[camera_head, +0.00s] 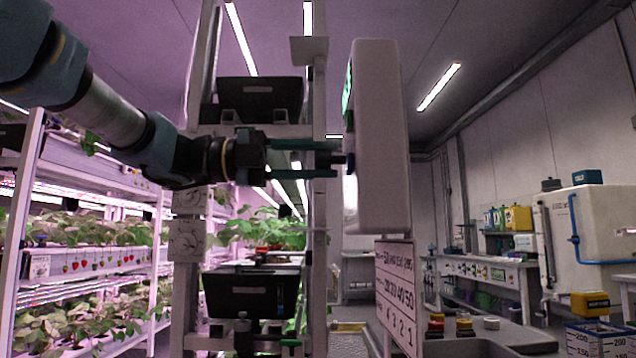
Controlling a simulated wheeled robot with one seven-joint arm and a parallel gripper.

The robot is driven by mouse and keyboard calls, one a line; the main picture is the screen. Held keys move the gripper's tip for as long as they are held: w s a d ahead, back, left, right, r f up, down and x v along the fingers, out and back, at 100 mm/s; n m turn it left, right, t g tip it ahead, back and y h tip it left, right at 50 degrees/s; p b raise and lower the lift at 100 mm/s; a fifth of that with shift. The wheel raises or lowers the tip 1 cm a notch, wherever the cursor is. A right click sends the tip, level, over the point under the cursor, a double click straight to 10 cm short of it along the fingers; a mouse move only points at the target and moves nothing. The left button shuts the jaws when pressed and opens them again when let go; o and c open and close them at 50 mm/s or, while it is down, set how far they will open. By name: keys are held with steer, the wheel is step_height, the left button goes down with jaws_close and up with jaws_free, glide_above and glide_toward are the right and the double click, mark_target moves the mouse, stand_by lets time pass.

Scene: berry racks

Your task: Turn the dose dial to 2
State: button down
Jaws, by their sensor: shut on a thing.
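My gripper (322,159) reaches in from the left, level, with its two long green fingers pointing right. The fingertips are at the left face of a tall white box (381,140), seen nearly edge-on. The fingers are shut on a small dark knob (343,160) that sticks out of this face, which appears to be the dose dial. The dial's markings and pointer are hidden at this angle. A green lit display (347,90) shows on the same face above the knob.
A sign with numbers (400,300) stands below the box. A post (313,220) with black bins (252,292) is close behind my gripper. Plant racks (85,262) fill the left. A white tank (600,235) and bench stand at the right.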

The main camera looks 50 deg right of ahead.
steer(key=shift+f+m+b, duration=0.15)
steer(key=shift+m+b, duration=0.4)
steer(key=shift+m, duration=0.05)
steer(key=c, duration=0.5)
jaws_free()
steer(key=v, duration=1.1)
steer(key=shift+s, duration=0.1)
